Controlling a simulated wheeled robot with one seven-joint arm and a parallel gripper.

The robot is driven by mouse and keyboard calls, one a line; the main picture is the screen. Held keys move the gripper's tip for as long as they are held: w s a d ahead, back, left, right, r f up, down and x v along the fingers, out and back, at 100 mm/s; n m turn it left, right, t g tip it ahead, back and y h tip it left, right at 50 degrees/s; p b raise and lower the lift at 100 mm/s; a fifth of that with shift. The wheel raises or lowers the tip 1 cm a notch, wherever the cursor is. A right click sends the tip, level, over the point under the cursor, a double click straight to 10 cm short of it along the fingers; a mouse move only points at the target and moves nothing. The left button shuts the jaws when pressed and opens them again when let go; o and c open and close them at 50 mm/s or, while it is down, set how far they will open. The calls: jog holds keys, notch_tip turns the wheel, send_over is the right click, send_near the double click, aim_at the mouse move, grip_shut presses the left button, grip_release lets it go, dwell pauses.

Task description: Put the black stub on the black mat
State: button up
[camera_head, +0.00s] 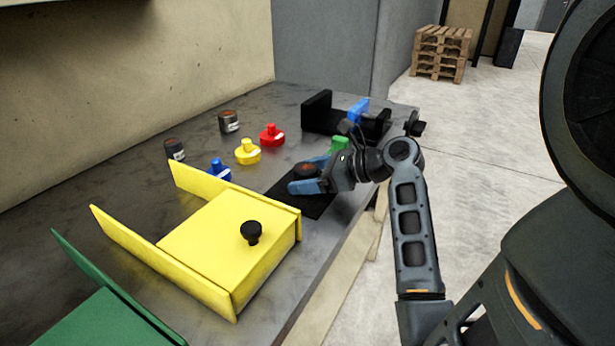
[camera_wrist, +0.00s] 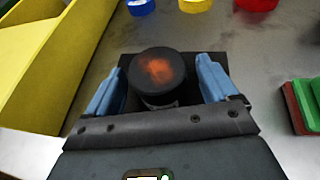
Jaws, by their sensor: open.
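The black stub, a short dark cylinder with an orange-brown patch on its top (camera_wrist: 158,72), stands upright between my fingers in the wrist view. It shows partly in the head view (camera_head: 304,169). The black mat (camera_head: 312,206) lies flat on the bench under my gripper, and its edge shows behind the stub in the wrist view. The stub appears to rest on the mat; its base is mostly hidden. My gripper (camera_head: 309,174) is open, its blue fingers on either side of the stub, with visible gaps in the wrist view (camera_wrist: 160,80).
A yellow tilting positioner (camera_head: 225,235) with a black knob (camera_head: 251,231) stands beside the mat. A green one (camera_head: 105,320) is nearer, a black one (camera_head: 317,113) farther. Blue (camera_head: 218,172), yellow (camera_head: 247,152) and red (camera_head: 271,136) knobbed pieces and two dark cylinders (camera_head: 229,121) (camera_head: 175,150) stand behind.

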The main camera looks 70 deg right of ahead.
jog(key=p+v, duration=0.1)
jog(key=v, duration=1)
jog(key=shift+s+a+r, duration=0.1)
jog(key=shift+s+r, duration=0.1)
jog(key=shift+s, duration=0.15)
jog(key=shift+s, duration=0.1)
